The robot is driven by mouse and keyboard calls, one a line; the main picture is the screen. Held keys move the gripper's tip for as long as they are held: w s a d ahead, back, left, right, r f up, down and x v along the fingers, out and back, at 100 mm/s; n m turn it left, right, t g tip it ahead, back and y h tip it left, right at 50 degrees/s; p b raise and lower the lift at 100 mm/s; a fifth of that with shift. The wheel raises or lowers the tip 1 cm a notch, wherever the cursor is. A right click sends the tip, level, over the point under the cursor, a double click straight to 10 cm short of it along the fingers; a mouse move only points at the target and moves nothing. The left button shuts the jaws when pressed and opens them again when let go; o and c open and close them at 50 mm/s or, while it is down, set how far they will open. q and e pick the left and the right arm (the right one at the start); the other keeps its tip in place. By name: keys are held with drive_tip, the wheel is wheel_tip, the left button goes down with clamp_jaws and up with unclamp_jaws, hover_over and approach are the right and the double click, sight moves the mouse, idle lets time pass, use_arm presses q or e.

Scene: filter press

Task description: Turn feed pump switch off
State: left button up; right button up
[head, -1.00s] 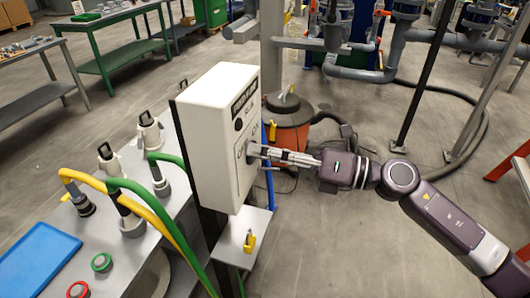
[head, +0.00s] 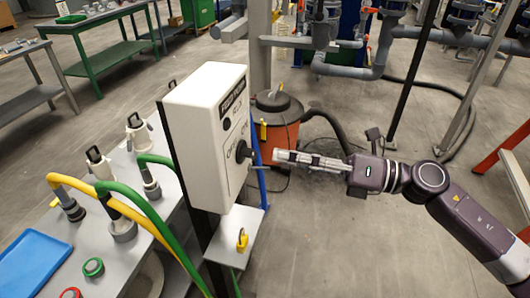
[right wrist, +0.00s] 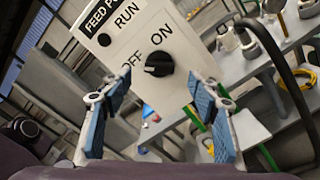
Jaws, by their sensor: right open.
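The feed pump box (head: 205,125) is a white panel on a dark post; it also shows in the right wrist view (right wrist: 140,40). Its black rotary switch (head: 243,152) faces right. In the right wrist view the switch knob (right wrist: 160,65) sits between the OFF and ON labels, and a light mark shows on its left, OFF side. My right gripper (head: 277,157) is open and empty, to the right of the switch and apart from it. Its blue-padded fingers (right wrist: 160,105) stand wide apart in the right wrist view. My left gripper is not in view.
A small shelf with a yellow padlock (head: 242,239) is below the box. A grey bench (head: 130,262) with yellow and green hoses stands at left. An orange vacuum (head: 278,128) stands behind.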

drive_tip(key=shift+v, duration=2.35)
